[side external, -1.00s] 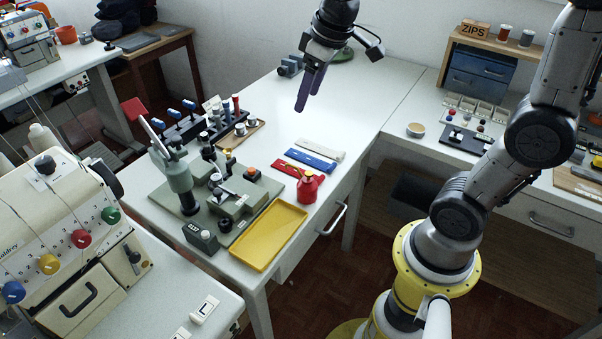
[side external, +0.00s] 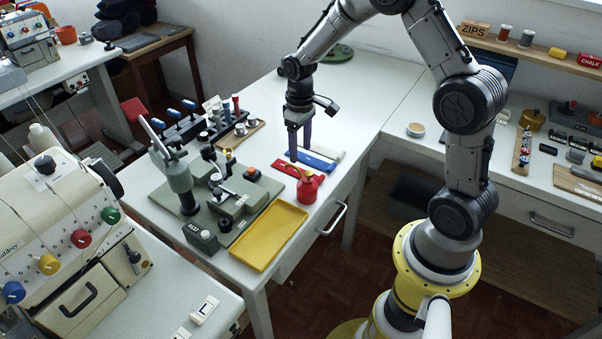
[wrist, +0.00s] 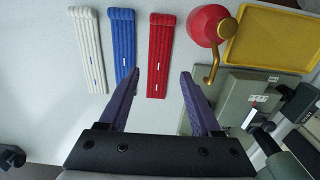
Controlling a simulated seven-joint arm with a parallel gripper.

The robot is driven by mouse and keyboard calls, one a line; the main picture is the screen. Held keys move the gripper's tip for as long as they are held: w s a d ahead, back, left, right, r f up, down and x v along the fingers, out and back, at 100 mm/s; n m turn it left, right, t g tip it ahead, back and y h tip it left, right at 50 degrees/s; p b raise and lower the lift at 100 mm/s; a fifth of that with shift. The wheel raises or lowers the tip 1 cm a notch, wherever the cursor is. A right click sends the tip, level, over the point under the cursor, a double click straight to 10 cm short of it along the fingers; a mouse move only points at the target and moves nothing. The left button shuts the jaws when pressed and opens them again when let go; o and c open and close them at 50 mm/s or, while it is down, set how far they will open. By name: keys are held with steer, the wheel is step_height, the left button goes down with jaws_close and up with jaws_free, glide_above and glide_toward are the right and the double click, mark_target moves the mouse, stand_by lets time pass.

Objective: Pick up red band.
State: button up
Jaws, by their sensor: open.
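The red band (wrist: 160,55) lies flat on the white table, the rightmost of three bands in the wrist view. In the side view its red end (side external: 283,163) shows beside the grey machine, and part is hidden by my gripper. The blue band (wrist: 123,50) and the white band (wrist: 90,50) lie beside it, apart from one another. My gripper (wrist: 152,82) has its purple fingers spread and nothing between them. In the side view my gripper (side external: 299,157) points down over the bands; its exact height above them is hard to tell.
A red oil can (wrist: 209,27) with a brass spout stands close to the right of the red band. A yellow tray (side external: 268,236) and a grey-green machine (side external: 238,205) are nearby. The table is clear behind the bands.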

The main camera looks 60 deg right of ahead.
steer(key=shift+f, duration=3.4)
steer(key=shift+c, duration=0.3)
jaws_close()
